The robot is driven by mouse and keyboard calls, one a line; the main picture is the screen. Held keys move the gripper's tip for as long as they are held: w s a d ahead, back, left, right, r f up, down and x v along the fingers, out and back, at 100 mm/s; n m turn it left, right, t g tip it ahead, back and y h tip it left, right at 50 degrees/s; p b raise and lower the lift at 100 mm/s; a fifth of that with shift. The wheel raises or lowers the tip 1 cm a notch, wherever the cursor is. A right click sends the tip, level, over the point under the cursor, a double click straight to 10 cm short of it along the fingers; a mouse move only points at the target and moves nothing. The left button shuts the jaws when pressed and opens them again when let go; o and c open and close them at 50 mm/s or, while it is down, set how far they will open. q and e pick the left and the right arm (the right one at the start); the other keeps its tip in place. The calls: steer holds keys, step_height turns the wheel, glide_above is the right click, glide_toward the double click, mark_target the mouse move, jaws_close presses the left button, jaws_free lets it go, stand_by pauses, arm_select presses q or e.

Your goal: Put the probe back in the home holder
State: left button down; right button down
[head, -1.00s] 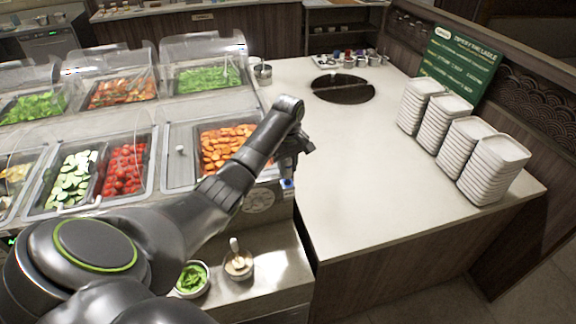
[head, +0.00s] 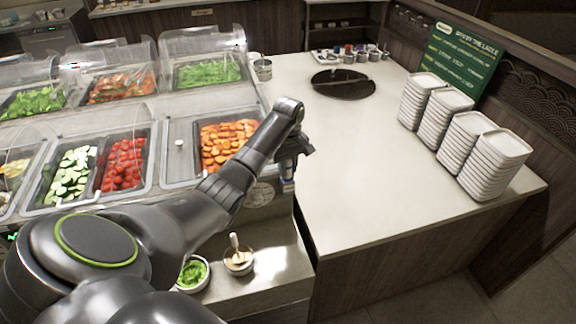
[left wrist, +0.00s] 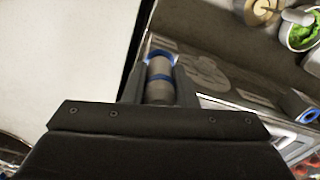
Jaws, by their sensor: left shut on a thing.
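My left gripper (left wrist: 158,90) is shut on the probe (left wrist: 159,88), a grey cylinder with a blue band. A blue ring (left wrist: 160,55) shows at the probe's far end in the left wrist view; I cannot tell whether the probe sits in it or only lines up with it. Another grey tube with a blue rim (left wrist: 300,105) is at the right of that view, apart from the gripper. In the head view my left gripper (head: 291,160) points down at the salad bar's right end, by a small blue-and-white part (head: 288,186). Which tube is the home holder is unclear. My right gripper is out of view.
The food pans (head: 225,145) under clear covers lie left of the gripper. Two small bowls, one with greens (head: 192,274) and one with a spoon (head: 238,262), stand on the lower ledge. The white counter (head: 350,170) is largely clear; stacked plates (head: 490,165) stand right.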

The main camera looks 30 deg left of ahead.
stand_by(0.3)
arm_select(q)
steer(key=c, duration=1.1)
jaws_free()
